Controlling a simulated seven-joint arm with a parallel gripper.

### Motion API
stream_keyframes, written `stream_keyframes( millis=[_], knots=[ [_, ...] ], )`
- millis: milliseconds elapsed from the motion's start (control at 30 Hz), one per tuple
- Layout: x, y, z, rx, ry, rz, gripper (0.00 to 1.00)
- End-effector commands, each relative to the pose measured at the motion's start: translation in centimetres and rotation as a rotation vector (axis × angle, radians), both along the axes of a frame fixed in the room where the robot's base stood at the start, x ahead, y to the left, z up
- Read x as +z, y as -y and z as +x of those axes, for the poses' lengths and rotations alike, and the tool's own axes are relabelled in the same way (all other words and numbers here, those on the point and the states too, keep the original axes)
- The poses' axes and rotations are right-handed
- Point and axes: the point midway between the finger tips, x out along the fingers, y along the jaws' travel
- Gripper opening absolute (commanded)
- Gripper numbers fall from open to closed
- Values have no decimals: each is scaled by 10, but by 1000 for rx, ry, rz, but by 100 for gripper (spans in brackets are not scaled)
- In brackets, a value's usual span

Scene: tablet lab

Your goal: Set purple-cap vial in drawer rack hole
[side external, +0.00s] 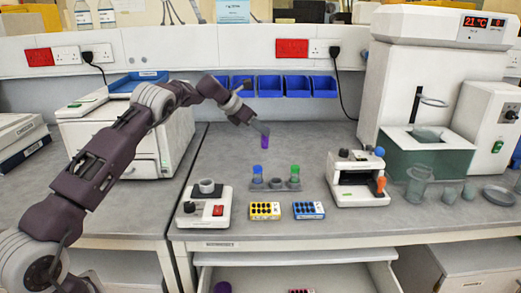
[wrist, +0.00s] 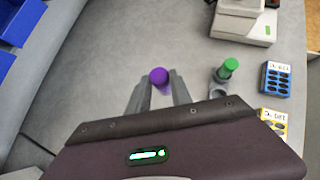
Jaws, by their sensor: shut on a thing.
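My gripper (side external: 264,131) is shut on the purple-cap vial (side external: 264,142) and holds it in the air above the back of the bench. In the wrist view the vial's round purple cap (wrist: 159,76) shows between the two fingertips (wrist: 158,92); most of its body is hidden. The drawer (side external: 340,276) under the bench front is open. At the picture's bottom edge a small dark-red piece (side external: 301,291) shows in it, cut off; I cannot tell whether it is the rack. A purple round thing (side external: 222,287) is also at the drawer's left.
A grey stand (side external: 275,184) holds a blue-cap vial (side external: 257,171) and a green-cap vial (side external: 294,171). A yellow rack (side external: 265,211) and a blue rack (side external: 308,210) lie in front. White devices (side external: 204,207) and (side external: 357,178) flank them. The bench behind the stand is clear.

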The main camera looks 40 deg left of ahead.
Motion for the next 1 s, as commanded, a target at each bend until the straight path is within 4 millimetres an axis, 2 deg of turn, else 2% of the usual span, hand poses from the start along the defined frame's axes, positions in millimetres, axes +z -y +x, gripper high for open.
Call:
stream_keyframes(
  millis=[233,300,500,767,1000],
  knots=[
    [23,-1,0,0,2,2,0],
    [38,0,0,-1,3,4,0],
    [65,-1,-1,0,1,4,0],
    [84,12,-26,-53,-1,-3,0],
    [97,48,-61,-146,-1,-3,0]
  ],
)
